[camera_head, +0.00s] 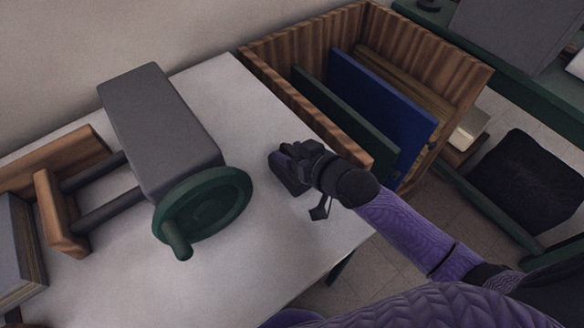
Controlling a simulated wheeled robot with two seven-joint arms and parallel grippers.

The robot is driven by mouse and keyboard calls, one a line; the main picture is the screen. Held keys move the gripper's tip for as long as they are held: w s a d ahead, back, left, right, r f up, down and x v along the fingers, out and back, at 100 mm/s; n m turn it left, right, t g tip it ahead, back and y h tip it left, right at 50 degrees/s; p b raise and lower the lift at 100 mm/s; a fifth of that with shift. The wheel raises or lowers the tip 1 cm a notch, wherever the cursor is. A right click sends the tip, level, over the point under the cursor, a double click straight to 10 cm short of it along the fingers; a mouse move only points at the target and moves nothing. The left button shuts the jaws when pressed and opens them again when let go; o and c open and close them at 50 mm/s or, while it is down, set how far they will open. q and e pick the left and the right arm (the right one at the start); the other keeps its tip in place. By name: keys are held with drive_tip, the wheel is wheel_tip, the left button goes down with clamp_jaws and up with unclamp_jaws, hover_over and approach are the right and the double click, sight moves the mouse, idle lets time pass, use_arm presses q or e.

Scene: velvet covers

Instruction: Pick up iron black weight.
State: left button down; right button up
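My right gripper (294,162) is low over the right part of the white table, at the end of my purple-sleeved arm. A small dark blocky shape (286,178) shows at and below its fingers on the tabletop. It looks like the iron black weight, but it blends with the black gripper, so I cannot tell where one ends. Whether the fingers are closed on it is hidden. My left gripper is not in view.
A grey block press with a green handwheel (232,184) and wooden jaw (60,215) stands left on the white table (260,262). A grey-covered book (20,245) lies far left. A wooden crate (268,72) holding blue (375,105) and green panels stands beyond the right edge.

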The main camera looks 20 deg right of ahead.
clamp_jaws()
idle(1.2)
